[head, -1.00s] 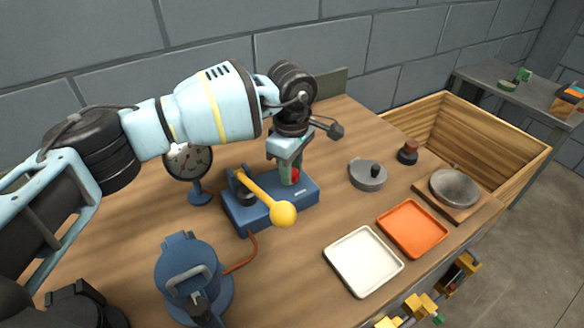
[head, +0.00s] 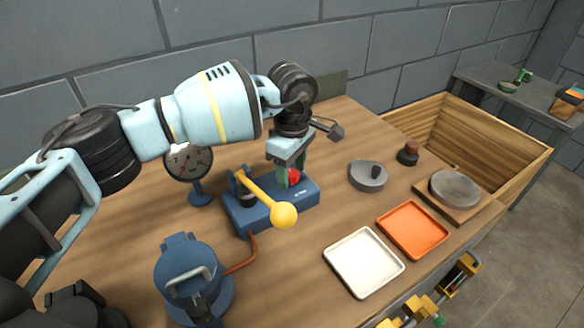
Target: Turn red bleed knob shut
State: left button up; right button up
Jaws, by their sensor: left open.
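The red bleed knob (head: 294,176) sits on top of the blue pump base (head: 250,212), near its right end, partly hidden by my gripper. My left gripper (head: 290,178) points down at the knob, with its fingers at the knob's sides. It is open; I cannot tell whether a finger touches the knob. A lever with a yellow ball end (head: 284,214) slants across the base just left of the gripper. My right gripper is not in view.
A pressure gauge (head: 188,164) stands left of the base. A blue pot-like device (head: 190,282) is joined by a reddish hose. A wooden crate (head: 510,150) stands beyond.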

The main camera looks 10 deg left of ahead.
aim_at(292, 173)
pick_arm(q)
jog(key=shift+r, duration=3.95)
